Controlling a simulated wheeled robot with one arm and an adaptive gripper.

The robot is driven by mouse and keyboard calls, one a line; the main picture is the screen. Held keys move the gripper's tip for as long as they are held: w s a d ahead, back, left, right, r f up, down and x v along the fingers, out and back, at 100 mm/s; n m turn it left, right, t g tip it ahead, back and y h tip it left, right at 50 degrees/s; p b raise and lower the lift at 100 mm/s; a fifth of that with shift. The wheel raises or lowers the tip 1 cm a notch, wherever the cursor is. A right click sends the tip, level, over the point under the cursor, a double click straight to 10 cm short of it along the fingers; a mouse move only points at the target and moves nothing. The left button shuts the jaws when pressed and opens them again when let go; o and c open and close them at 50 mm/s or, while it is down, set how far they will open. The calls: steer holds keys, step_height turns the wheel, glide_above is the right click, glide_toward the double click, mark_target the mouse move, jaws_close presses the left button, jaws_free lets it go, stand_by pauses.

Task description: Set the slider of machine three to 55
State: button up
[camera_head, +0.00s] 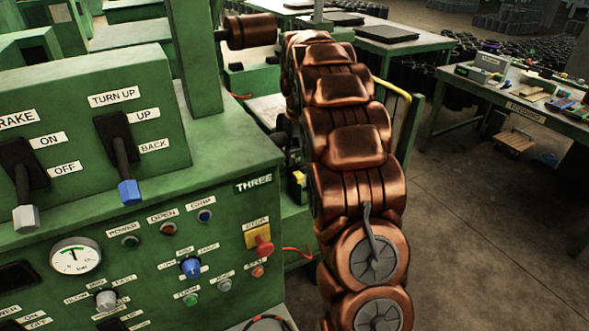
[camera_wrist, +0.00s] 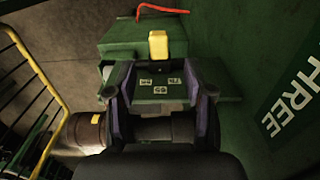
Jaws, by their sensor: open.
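The green body of machine three (camera_head: 225,215) fills the left of the head view, with a THREE label (camera_head: 254,183) that also shows at the right of the wrist view (camera_wrist: 290,105). A yellow slider knob (camera_wrist: 158,45) stands on a green box (camera_wrist: 118,38) in the wrist view; it shows small beside my arm in the head view (camera_head: 299,179). Several small number labels lie below the knob, too small to read surely. My gripper (camera_wrist: 159,76) is open, its fingers spread to either side of the labels, with the knob just beyond the tips. In the head view, my arm hides the gripper.
A blue-tipped TURN UP lever (camera_head: 129,191) and a red stop button (camera_head: 264,246) are on the machine's front. A yellow rail (camera_wrist: 38,75) stands left of the gripper in the wrist view. A bench (camera_head: 520,103) is at the right, with open floor before it.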

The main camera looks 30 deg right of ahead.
mark_target(299, 174)
steer(key=shift+f+p, duration=1.05)
steer(key=shift+f, duration=2.2)
steer(key=shift+s, duration=0.1)
jaws_close()
steer(key=shift+d, duration=0.1)
